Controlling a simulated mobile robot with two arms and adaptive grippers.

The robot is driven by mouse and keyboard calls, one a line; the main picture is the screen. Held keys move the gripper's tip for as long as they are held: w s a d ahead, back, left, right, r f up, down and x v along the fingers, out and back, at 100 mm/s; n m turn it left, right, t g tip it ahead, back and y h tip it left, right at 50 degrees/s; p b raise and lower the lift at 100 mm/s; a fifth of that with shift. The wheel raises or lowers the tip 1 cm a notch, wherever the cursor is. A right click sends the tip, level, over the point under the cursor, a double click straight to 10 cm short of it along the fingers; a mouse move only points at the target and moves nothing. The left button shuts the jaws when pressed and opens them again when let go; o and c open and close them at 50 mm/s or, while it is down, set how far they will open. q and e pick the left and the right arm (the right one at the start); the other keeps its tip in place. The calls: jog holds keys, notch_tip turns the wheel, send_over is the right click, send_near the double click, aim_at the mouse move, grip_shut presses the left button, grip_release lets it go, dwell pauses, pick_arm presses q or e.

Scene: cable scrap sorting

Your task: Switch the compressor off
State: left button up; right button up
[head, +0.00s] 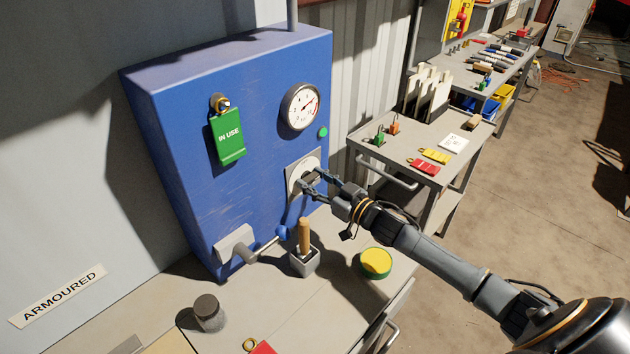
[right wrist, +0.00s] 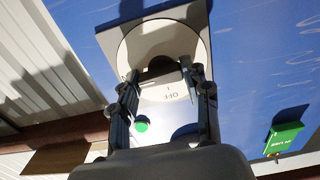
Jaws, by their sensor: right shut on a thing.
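The compressor is a blue cabinet (head: 255,125) with a pressure gauge (head: 302,107) on its front and a small green round lamp or button (head: 323,132) below it. A round white switch dial (head: 298,168) sits on a grey plate lower right; it also fills the upper middle of the right wrist view (right wrist: 150,42). My right gripper (head: 310,181) is at the dial, its two fingers shut on the dark switch knob (right wrist: 162,66). The fingers partly hide the knob, and its setting is hard to read. My left gripper is not in view.
A green "IN USE" tag (head: 228,137) hangs on the cabinet. Below stand a lever valve (head: 240,246), a wooden-handled tool in a grey holder (head: 304,262), a yellow-green round tin (head: 376,262) and a dark-capped jar (head: 209,313). A side cart (head: 405,158) holds tags and padlocks.

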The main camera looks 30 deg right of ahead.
jog(key=shift+n, duration=0.4)
jog(key=n, duration=0.3)
jog(key=shift+r, duration=0.1)
jog(key=n, duration=0.4)
jog(key=n+b, duration=0.1)
jog(key=n, duration=0.4)
jog(key=shift+a, duration=0.15)
jog(key=n+b, duration=0.1)
jog(key=n, duration=0.3)
jog(key=shift+n, duration=0.4)
jog(key=shift+s, duration=0.1)
jog(key=o, duration=1.1)
jog(key=shift+a, duration=0.1)
jog(key=shift+o, duration=0.2)
